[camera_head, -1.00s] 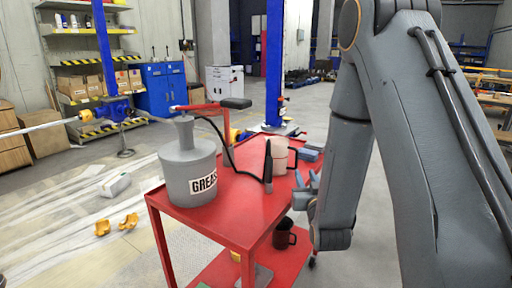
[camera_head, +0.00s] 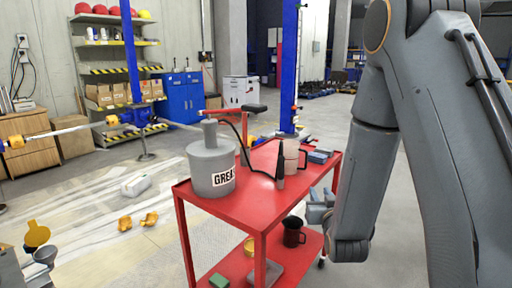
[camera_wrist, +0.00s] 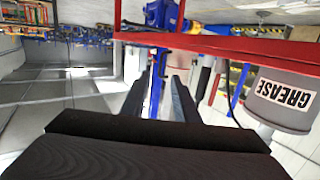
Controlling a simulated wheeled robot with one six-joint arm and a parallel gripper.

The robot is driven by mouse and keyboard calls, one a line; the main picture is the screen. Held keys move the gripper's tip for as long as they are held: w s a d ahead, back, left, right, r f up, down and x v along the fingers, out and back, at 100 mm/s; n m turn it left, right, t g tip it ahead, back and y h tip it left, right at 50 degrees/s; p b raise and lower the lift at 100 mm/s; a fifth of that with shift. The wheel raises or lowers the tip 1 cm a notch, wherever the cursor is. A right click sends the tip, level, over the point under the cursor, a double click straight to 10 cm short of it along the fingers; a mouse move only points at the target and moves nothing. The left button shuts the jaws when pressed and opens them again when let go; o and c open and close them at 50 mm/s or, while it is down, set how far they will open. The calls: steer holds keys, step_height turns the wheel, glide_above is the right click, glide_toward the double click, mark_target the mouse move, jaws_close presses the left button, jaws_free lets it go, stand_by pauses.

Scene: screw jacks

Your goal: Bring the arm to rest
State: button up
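My arm (camera_head: 372,150) is folded down on the right of the head view. My gripper (camera_head: 318,206) hangs just right of the red cart (camera_head: 190,196), below its top level, partly hidden by the arm. In the wrist view, the two dark fingers of my gripper (camera_wrist: 158,98) are apart with nothing seen between them. The cart's red edge (camera_wrist: 230,46) crosses the top of that view.
A grey grease can (camera_head: 210,165) with a hose and a light mug (camera_head: 290,153) stand on the cart. A dark mug (camera_head: 293,232) stands on its lower shelf. Orange parts (camera_head: 138,220) lie on the floor at left. Open floor shows at the back right.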

steer(key=s+r+g+p, duration=0.2)
steer(key=s+g, duration=0.6)
steer(key=s, duration=0.8)
steer(key=s+r+g+p, duration=0.1)
steer(key=s+g+p, duration=0.4)
steer(key=s, duration=1.2)
steer(key=a+g, duration=0.1)
steer(key=g, duration=0.2)
steer(key=shift+r+g+y, duration=0.3)
steer(key=shift+r+g, duration=0.1)
steer(key=shift+n, duration=0.3)
